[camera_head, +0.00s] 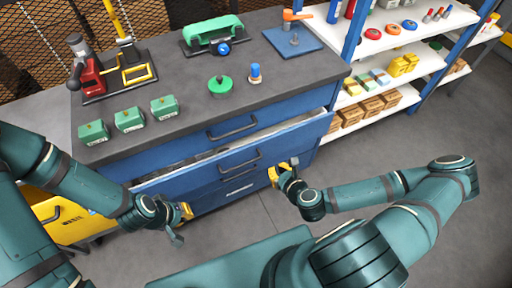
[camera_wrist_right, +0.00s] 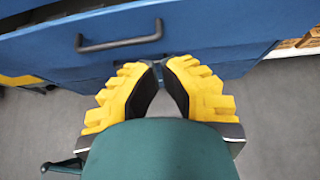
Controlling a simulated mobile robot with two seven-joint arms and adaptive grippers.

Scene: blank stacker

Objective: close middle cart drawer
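The blue cart has an open middle drawer (camera_head: 285,136). Its front stands out from the cart, and a strip of its inside shows above the front edge. Its dark bar handle (camera_head: 240,161) also shows in the right wrist view (camera_wrist_right: 120,43). The upper drawer (camera_head: 270,112) looks closed. My right gripper (camera_head: 275,173) is in front of the drawer face, right of the handle. In the wrist view its yellow fingers (camera_wrist_right: 159,66) meet at the tips with nothing between them; contact with the drawer is unclear. My left gripper (camera_head: 186,210) is low before the cart's left part, its fingers too small to read.
The cart top holds green blocks (camera_head: 130,120), a red tool stand (camera_head: 92,78), a green device (camera_head: 212,34) and a blue plate (camera_head: 292,42). A shelf rack (camera_head: 425,62) stands right. Grey floor is clear in front.

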